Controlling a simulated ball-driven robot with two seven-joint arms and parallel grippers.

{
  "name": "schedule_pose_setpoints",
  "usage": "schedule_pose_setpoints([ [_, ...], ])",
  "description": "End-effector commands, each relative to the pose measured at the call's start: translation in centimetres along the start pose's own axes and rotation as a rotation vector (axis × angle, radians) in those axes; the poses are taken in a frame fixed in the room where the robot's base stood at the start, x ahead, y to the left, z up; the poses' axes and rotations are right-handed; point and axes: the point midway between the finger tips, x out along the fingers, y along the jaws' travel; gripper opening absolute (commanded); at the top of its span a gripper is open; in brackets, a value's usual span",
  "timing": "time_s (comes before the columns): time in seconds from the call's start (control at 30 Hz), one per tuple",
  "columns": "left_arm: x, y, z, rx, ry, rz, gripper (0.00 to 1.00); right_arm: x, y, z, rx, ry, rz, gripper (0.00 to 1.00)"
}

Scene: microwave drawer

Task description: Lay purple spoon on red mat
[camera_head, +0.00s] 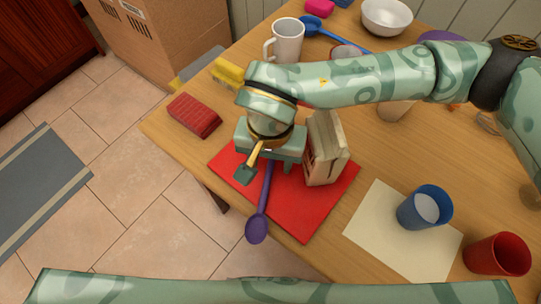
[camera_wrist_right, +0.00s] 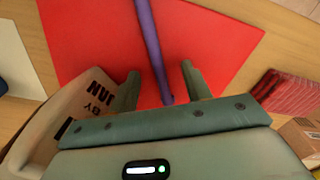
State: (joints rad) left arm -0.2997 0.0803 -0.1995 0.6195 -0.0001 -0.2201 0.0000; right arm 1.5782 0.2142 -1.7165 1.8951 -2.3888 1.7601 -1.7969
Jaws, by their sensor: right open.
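The purple spoon (camera_head: 257,228) lies across the red mat (camera_head: 315,205), its bowl reaching past the mat's front edge at the table's edge. In the wrist view its handle (camera_wrist_right: 150,45) runs over the red mat (camera_wrist_right: 85,40) and ends between my fingers. My right gripper (camera_head: 265,170) is over the mat, open, with a finger on each side of the handle. In the wrist view the right gripper (camera_wrist_right: 160,82) shows gaps on both sides of the handle. Whether the spoon touches the mat all along is hard to tell. My left gripper is out of view.
A beige carton (camera_head: 326,150) stands on the mat, close beside my right gripper. A red ridged block (camera_head: 194,116) lies left of the mat. A cream sheet (camera_head: 380,228), blue cup (camera_head: 425,207) and red cup (camera_head: 497,255) are at the right. A white mug (camera_head: 287,40) stands behind.

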Motion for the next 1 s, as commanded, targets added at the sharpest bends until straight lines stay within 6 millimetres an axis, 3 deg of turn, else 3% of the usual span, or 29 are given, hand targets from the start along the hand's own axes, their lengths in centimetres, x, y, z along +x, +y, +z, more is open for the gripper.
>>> schedule_pose_setpoints([
  [0.27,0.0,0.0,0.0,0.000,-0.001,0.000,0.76,0.0,0.0,0.0,0.000,0.000,0.000,0.48],
  [0.3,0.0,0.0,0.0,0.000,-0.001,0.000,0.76,0.0,0.0,0.0,0.000,0.000,0.000,0.51],
  [0.4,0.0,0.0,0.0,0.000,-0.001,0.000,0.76,0.0,0.0,0.0,0.000,0.000,0.000,0.74],
  [0.7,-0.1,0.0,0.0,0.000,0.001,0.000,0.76,-0.2,0.0,0.0,0.000,0.001,0.000,0.74],
  [0.87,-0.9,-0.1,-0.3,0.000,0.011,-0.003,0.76,-2.6,0.0,-0.1,0.000,0.006,-0.002,0.74],
  [1.0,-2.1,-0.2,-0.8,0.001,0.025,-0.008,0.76,-6.4,0.0,-0.1,0.000,0.009,-0.003,0.74],
])
